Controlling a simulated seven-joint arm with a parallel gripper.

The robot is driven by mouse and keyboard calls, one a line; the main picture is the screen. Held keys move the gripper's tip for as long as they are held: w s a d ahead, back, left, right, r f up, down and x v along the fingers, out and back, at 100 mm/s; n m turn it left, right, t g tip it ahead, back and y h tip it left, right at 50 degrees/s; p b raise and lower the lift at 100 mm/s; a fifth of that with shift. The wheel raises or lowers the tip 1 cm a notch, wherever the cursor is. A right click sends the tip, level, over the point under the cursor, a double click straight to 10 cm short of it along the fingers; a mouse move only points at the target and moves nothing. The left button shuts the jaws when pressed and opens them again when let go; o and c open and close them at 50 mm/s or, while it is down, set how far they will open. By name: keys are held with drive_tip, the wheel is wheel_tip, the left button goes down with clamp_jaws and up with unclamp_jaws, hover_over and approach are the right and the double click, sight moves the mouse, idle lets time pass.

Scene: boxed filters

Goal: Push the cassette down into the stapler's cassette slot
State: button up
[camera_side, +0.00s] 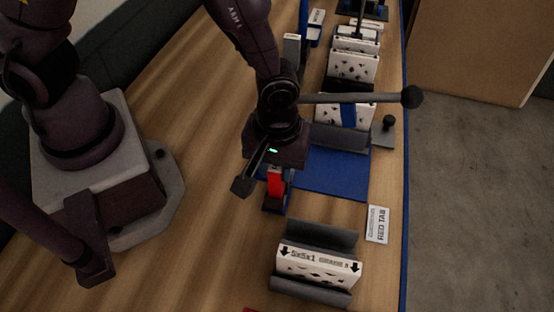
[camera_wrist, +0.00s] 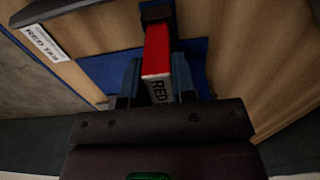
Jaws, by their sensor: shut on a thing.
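A red cassette (camera_wrist: 158,50) with a white end lettered "RED" stands between my gripper's fingers in the wrist view. My gripper (camera_wrist: 157,80) is shut on it. In the side view the red cassette (camera_side: 275,182) shows just below my gripper (camera_side: 274,170). A dark piece (camera_wrist: 157,12) borders the far end of the cassette in the wrist view. A small dark and blue piece (camera_side: 275,205) is right below the cassette in the side view. I cannot make out the stapler or its slot clearly, nor how deep the cassette sits; my gripper hides part of this area.
A blue mat (camera_side: 335,172) lies to the right. A "RED TAB" card (camera_side: 377,225) lies near the table edge. A grey holder with a white box (camera_side: 318,262) stands in front. Boxed filters (camera_side: 352,68) line the back. A ball-ended rod (camera_side: 411,97) reaches right. Bare wood lies left.

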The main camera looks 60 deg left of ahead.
drive_tip(key=shift+f, duration=0.75)
drive_tip(key=o, duration=1)
wheel_tip(320, 180, up, 13)
drive_tip(key=shift+f, duration=0.1)
